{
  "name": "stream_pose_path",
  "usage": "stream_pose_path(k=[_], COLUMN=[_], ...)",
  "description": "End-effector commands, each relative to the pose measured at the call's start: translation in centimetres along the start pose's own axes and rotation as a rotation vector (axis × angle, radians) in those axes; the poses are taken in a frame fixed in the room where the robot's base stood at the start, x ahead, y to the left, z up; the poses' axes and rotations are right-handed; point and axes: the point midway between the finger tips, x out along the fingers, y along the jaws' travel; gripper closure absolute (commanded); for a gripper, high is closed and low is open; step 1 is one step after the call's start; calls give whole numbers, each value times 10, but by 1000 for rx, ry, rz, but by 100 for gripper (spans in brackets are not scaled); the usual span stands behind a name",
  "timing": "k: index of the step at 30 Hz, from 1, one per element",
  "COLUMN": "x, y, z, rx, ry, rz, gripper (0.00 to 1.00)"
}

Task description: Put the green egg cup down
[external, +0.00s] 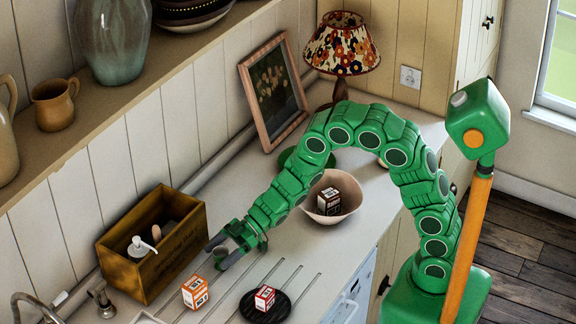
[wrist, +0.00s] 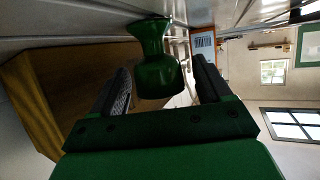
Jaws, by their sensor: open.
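The green egg cup (wrist: 157,78) is between my two fingers in the wrist view, with a gap visible beside the right finger. My gripper (external: 222,252) is open, low over the counter just right of the wooden box in the external view. There the egg cup is hard to make out against my green wrist and dark fingers.
An orange-and-white small box (external: 195,292) is in front. A red-and-white small box (external: 265,297) sits on a dark round trivet (external: 247,308). A pink bowl (external: 347,213) holds another small box.

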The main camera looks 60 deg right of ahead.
Motion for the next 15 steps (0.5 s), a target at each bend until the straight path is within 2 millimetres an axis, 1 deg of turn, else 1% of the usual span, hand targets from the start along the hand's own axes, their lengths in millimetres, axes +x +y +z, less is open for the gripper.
stream_pose_path(k=[3,5,8,15], x=[-2,-7,-18,-54], y=[0,1,1,0], z=[-3,-3,-3,-1], rx=[-1,0,0,1], ry=[1,0,1,-2], rz=[0,2,4,3], gripper=[22,22,22,22])
